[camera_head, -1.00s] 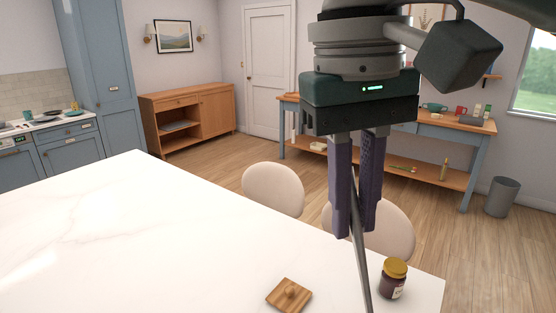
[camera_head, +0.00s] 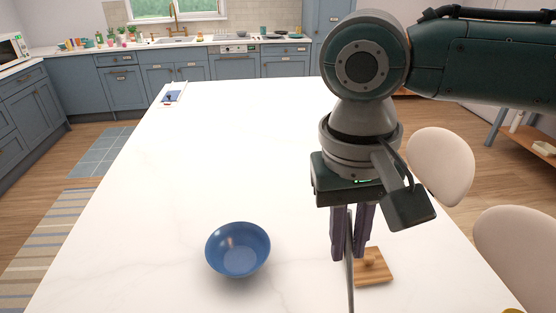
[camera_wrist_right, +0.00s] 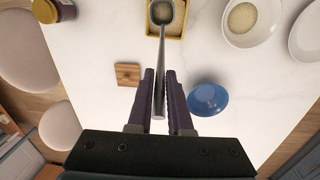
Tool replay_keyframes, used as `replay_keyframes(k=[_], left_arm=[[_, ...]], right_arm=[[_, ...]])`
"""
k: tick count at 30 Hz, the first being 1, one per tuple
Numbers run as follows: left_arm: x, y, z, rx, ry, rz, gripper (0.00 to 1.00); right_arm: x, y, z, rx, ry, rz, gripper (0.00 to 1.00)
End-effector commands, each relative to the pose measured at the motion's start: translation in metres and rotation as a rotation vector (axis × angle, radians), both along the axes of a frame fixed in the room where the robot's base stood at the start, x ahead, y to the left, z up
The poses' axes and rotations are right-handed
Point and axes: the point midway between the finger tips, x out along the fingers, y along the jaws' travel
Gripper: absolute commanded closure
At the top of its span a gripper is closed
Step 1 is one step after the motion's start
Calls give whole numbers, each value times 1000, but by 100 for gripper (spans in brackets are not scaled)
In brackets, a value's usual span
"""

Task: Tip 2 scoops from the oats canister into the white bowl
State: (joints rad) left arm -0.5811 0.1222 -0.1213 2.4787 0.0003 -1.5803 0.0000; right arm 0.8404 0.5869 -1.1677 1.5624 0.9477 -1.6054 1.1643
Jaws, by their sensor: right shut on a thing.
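My right gripper (camera_head: 352,232) is shut on the handle of a metal scoop (camera_head: 349,275), which hangs down. The canister and white bowl are outside the head view. My left gripper is not in view.
A blue bowl (camera_head: 238,250) stands left of the gripper. A square wooden lid (camera_head: 374,270) lies beside the scoop. A gold-lidded jar (camera_wrist_right: 47,11) and a white dish (camera_wrist_right: 308,38) are at the wrist view's edges. The far table (camera_head: 240,130) is mostly clear.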

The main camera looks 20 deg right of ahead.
Motion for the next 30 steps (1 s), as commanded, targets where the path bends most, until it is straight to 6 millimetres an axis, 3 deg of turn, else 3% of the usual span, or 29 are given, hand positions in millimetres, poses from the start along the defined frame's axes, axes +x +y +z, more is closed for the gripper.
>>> replay_keyframes(k=[13,20,30], left_arm=[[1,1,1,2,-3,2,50],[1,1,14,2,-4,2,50],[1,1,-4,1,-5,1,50]], right_arm=[[-1,0,-2,1,0,-2,100],[-2,0,1,1,3,-2,100],[-2,0,-31,0,1,-2,100]])
